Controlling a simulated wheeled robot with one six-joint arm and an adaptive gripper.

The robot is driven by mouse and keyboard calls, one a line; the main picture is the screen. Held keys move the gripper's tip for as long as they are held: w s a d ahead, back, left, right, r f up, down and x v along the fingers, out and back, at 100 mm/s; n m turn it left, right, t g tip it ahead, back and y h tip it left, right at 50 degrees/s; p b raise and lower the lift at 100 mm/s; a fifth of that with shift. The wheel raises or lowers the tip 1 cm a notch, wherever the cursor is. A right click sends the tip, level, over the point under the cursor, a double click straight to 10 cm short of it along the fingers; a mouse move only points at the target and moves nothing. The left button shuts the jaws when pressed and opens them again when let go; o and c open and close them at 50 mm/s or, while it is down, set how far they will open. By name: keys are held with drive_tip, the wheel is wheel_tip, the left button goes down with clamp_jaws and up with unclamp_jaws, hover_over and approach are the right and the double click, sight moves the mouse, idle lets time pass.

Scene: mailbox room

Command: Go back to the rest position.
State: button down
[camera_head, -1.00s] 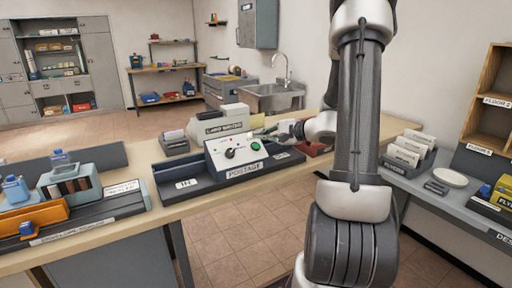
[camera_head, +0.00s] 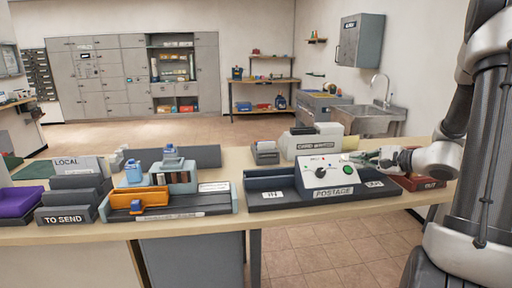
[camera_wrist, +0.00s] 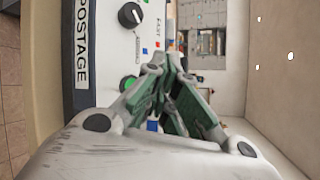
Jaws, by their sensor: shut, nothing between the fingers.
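My gripper (camera_head: 366,160) is just to the right of the postage machine, above the counter, with its fingers pointing left. In the wrist view my gripper (camera_wrist: 172,66) shows its green-padded fingers meeting at the tips, with nothing between them. The postage machine (camera_head: 327,176) is a white box with a black knob and a green button, set in a dark tray marked IN and OUT. It also fills the left of the wrist view (camera_wrist: 118,50), close beside the fingers. I cannot tell whether they touch it.
On the counter (camera_head: 230,224) stand a card printer (camera_head: 313,141), an envelope sealer (camera_head: 172,200) with an orange part, a TO SEND rack (camera_head: 70,213) and a red OUT tray (camera_head: 425,183). A sink (camera_head: 368,118) is behind. Open floor (camera_head: 240,134) lies beyond the counter.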

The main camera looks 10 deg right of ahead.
drive_tip(key=s+a+f+n+g, duration=0.25)
drive_tip(key=s+g, duration=0.25)
drive_tip(key=s, duration=0.4)
drive_tip(key=s+a+f+n+g, duration=0.2)
drive_tip(key=s+n+g, duration=0.15)
drive_tip(key=s, duration=0.55)
drive_tip(key=s+d+r+n+g+h, duration=0.25)
drive_tip(key=s+r+n+h, duration=0.4)
drive_tip(key=s, duration=0.35)
drive_tip(key=a+r+n+t+h, duration=0.1)
drive_tip(key=a+r+n+t, duration=0.2)
drive_tip(key=r, duration=0.3)
drive_tip(key=shift+s+a+r+n, duration=0.35)
drive_tip(key=shift+a+n, duration=0.2)
drive_tip(key=shift+a, duration=0.2)
